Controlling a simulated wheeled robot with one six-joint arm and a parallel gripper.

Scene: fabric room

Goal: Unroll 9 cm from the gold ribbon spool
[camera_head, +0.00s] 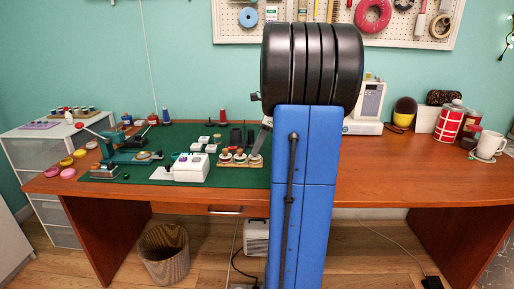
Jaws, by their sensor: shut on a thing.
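A small wooden rack (228,165) with several ribbon spools (240,157) stands at the right end of the green mat. The spools show pale and reddish faces and are too small for me to tell which is the gold one. What looks like my gripper (256,152), grey and slanting, comes out from behind my blue arm link and reaches down to the rack's right end. It is shut at the right-hand spool, seemingly on the ribbon's end. The ribbon itself is too small to make out, and my arm hides the area to the right.
A white box-shaped device (191,168) stands left of the rack, and a teal press (128,155) further left. Dark cylinders (237,137) stand behind the rack. A white sewing machine (367,103) is at the back. The table's right half (420,170) is mostly clear.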

